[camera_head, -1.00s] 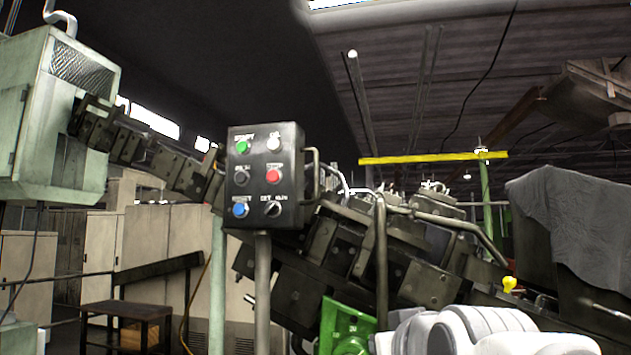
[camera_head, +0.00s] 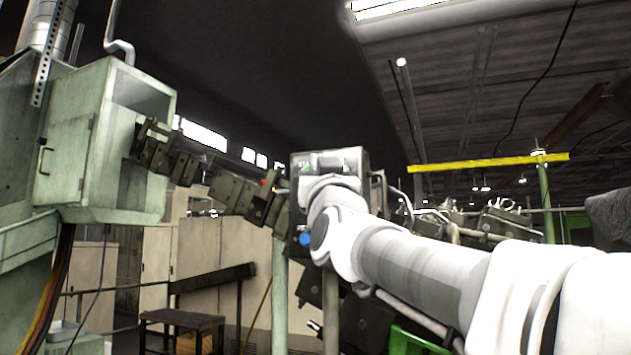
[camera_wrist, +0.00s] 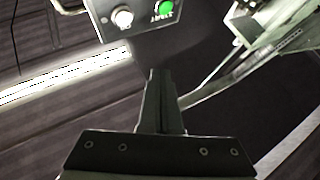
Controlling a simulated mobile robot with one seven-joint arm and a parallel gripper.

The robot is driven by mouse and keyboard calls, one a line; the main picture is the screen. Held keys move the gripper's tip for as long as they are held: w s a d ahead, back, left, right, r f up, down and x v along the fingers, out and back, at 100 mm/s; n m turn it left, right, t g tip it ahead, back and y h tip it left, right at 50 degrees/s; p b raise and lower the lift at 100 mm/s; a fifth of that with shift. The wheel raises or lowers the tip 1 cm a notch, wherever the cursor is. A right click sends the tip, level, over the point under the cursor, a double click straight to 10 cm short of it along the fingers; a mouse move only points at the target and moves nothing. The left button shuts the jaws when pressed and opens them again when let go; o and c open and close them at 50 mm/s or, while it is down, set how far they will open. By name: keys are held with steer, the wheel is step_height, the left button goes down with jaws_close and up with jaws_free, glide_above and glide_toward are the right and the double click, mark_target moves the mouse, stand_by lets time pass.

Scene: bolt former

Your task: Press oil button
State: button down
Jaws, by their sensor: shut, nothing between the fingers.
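In the wrist view the panel's edge (camera_wrist: 100,30) is at the top, turned over, with a white button (camera_wrist: 122,17) and a green button (camera_wrist: 163,8). The labels are too small to read surely; I cannot tell which says oil. My gripper (camera_wrist: 158,73) is shut and empty, its fingertips below and apart from both buttons in the picture. The head view hides it.
A pale green machine housing (camera_head: 120,140) stands at the left, with dark machinery (camera_head: 235,190) running from it behind the panel. A metal handle (camera_head: 383,190) sticks out at the panel's right side. A low dark table (camera_head: 182,318) stands at lower left.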

steer(key=shift+r, duration=0.2)
steer(key=w+d+p, duration=0.2)
steer(key=w+d, duration=0.1)
steer(key=w, duration=0.5)
steer(key=shift+d, duration=0.15)
steer(key=shift+w, duration=0.15)
stand_by(2.1)
steer(key=shift+w+d, duration=0.2)
steer(key=shift+w, duration=0.05)
